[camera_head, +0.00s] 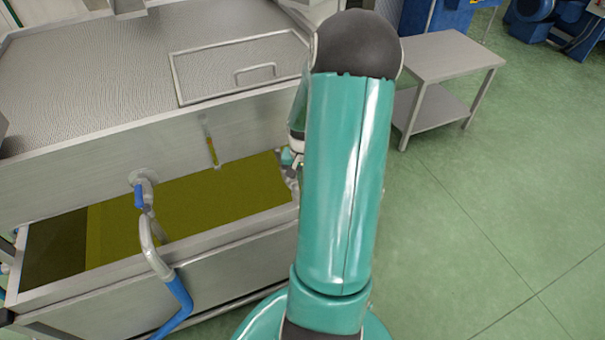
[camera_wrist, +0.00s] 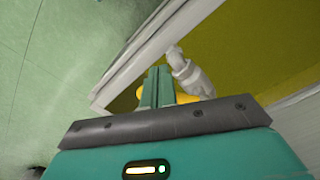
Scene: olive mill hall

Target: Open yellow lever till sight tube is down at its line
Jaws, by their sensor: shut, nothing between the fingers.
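The sight tube (camera_head: 211,148) is a thin upright strip on the steel tank's (camera_head: 80,170) front in the head view. Its lower part is yellow-olive and its upper part pale; I cannot make out its line. In the wrist view my gripper (camera_wrist: 158,72) is shut and empty, its fingertips close to a grey valve spout (camera_wrist: 188,76). The yellow lever (camera_wrist: 187,98) shows partly beside and behind the fingers; whether they touch it I cannot tell. In the head view my arm hides most of that area, so the lever's angle is unclear.
An open steel trough (camera_head: 255,238) of yellow-olive oil stands below the tank. A blue-handled valve (camera_head: 140,194) and a grey pipe with a blue hose (camera_head: 178,300) are at its left. A steel side table (camera_head: 450,55) stands right. Green floor (camera_head: 490,200) is clear there.

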